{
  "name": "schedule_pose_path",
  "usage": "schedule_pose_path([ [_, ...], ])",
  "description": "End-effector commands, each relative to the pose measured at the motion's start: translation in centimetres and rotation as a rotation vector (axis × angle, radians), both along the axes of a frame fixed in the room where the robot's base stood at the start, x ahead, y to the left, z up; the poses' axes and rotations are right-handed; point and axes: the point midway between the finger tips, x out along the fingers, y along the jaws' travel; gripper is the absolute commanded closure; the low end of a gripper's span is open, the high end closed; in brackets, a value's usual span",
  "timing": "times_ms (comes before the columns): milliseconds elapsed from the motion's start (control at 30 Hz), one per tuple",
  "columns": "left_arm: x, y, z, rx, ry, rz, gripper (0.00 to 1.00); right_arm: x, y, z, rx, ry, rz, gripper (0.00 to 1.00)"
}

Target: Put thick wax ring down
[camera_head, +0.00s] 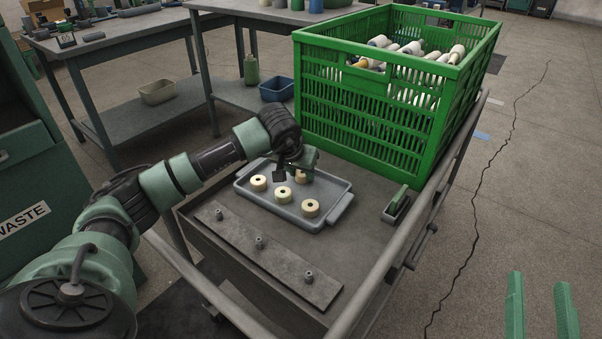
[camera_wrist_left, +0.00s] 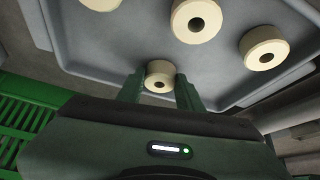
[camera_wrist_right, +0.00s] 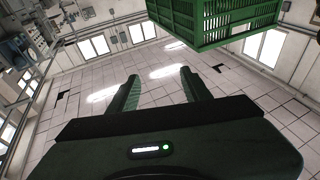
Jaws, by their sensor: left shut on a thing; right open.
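My left gripper (camera_head: 297,167) is shut on a cream wax ring with a dark centre hole (camera_wrist_left: 160,74), at the far side of the grey tray (camera_head: 338,207). The held ring (camera_head: 301,178) is partly hidden by the gripper in the head view. I cannot tell whether it touches the tray floor. Three other wax rings, a left one (camera_head: 258,183), a middle one (camera_head: 283,195) and a right one (camera_head: 310,208), lie in the tray. Which ring is thicker is hard to tell. My right gripper (camera_wrist_right: 160,75) is open and empty, away from the cart; its fingers (camera_head: 541,308) show at lower right.
A green crate (camera_head: 370,105) of yarn cones stands behind the tray on the cart. A small green-handled tool (camera_head: 396,203) sits to the right, by the cart rail (camera_head: 425,215).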

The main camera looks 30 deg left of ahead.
Motion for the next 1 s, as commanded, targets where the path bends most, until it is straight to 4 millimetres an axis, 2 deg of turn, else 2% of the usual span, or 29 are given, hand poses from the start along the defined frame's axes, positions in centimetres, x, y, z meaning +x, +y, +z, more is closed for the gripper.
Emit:
schedule_pose_path([
  [333,0.0,0.0,-0.1,0.0,-0.001,0.0,1.0,-0.1,0.0,0.4,0.006,-0.019,0.001,0.51],
  [367,0.0,0.0,-0.1,0.0,-0.001,0.0,0.59,-0.1,0.0,0.5,0.006,-0.022,0.001,0.51],
  [400,0.0,0.0,-0.1,0.0,-0.001,0.0,0.47,-0.1,0.0,0.5,0.006,-0.022,0.001,0.51],
  [433,0.0,0.0,-0.1,0.0,-0.001,0.0,0.42,-0.1,0.0,0.5,0.006,-0.021,0.001,0.51],
  [833,0.0,0.0,0.2,0.0,0.0,0.0,0.42,0.0,0.0,0.3,0.002,-0.007,0.0,0.51],
  [1000,-0.9,-0.1,2.2,0.002,-0.004,0.0,0.42,0.3,-0.2,-2.2,-0.033,0.125,-0.006,0.51],
])
